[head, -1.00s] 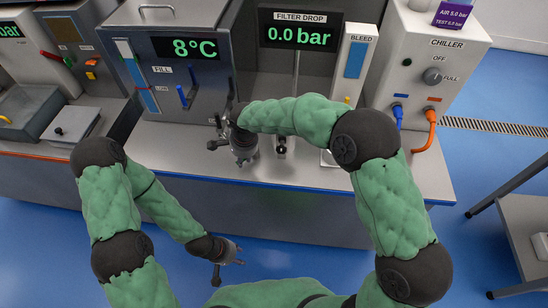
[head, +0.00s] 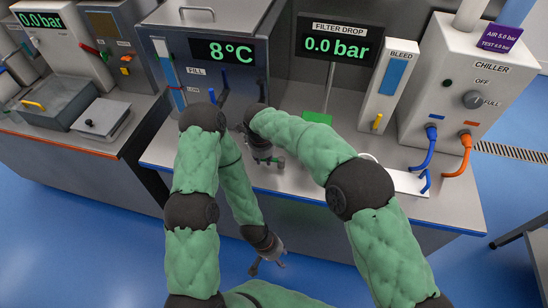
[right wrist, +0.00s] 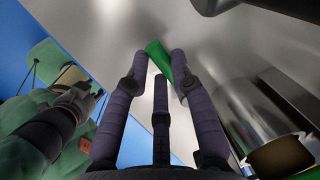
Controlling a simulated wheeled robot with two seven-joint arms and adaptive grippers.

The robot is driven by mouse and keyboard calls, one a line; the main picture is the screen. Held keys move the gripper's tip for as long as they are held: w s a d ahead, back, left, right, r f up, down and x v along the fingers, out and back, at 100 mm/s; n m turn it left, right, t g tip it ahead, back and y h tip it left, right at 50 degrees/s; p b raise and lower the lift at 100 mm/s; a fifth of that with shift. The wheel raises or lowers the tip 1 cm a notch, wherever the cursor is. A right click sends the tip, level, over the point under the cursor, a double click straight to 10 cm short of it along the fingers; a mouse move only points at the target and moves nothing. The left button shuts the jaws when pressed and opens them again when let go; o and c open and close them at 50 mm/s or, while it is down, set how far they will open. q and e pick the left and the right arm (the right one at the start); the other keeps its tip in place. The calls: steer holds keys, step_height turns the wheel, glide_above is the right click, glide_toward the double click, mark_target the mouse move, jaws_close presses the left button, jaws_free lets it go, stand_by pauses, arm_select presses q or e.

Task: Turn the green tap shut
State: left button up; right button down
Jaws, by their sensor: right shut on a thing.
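In the right wrist view a green piece, the green tap's handle (right wrist: 160,56), lies between the fingertips of my right gripper (right wrist: 160,68). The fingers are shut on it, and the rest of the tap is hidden. In the head view my right gripper (head: 277,162) is low over the bench top, in front of the tank; the forearm and wrist cover much of what it holds. My left gripper (head: 268,265) is open and empty, hanging in front of the bench, apart from everything.
The grey tank (head: 205,50) with the 8°C display stands behind my right gripper. A green flat piece (head: 318,118) lies below the filter drop display (head: 338,43). The chiller (head: 455,75) with blue and orange hoses stands right. Blue floor (head: 110,235) is free in front.

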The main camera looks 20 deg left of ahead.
stand_by(0.4)
steer(key=c, duration=1)
jaws_free()
steer(key=shift+w, duration=0.1)
steer(key=shift+c, duration=0.2)
steer(key=shift+r, duration=0.15)
step_height(320, 180, up, 12)
steer(key=s, duration=0.2)
steer(key=shift+s+d+f, duration=0.15)
steer(key=shift+d+f, duration=0.1)
